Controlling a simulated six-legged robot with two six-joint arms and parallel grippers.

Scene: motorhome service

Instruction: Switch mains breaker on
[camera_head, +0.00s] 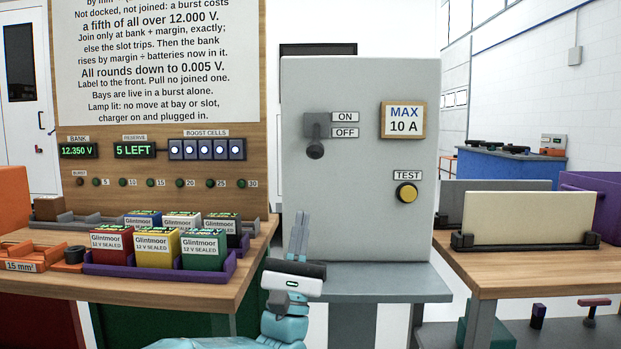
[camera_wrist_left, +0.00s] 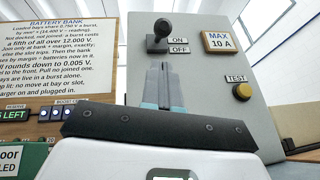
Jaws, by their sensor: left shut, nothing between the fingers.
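The mains breaker is a dark lever with a round knob (camera_head: 315,150) on the upper left of the grey cabinet (camera_head: 365,235). The lever hangs down, its knob at or just below the height of the OFF label (camera_head: 345,132); the ON label (camera_head: 345,117) is above. The lever also shows at the top of the left wrist view (camera_wrist_left: 157,42). My left gripper (camera_head: 301,216) is in front of the cabinet, below the lever and apart from it. Its fingers point up, shut and empty; they also show in the left wrist view (camera_wrist_left: 165,72). My right gripper is not in view.
A yellow TEST button (camera_head: 406,192) and a MAX 10 A sign (camera_head: 403,120) are on the cabinet's right. A bench with several batteries in a purple tray (camera_head: 160,277) stands left. A wooden table (camera_head: 525,268) with a cream panel (camera_head: 512,218) stands right. The cabinet front around the lever is clear.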

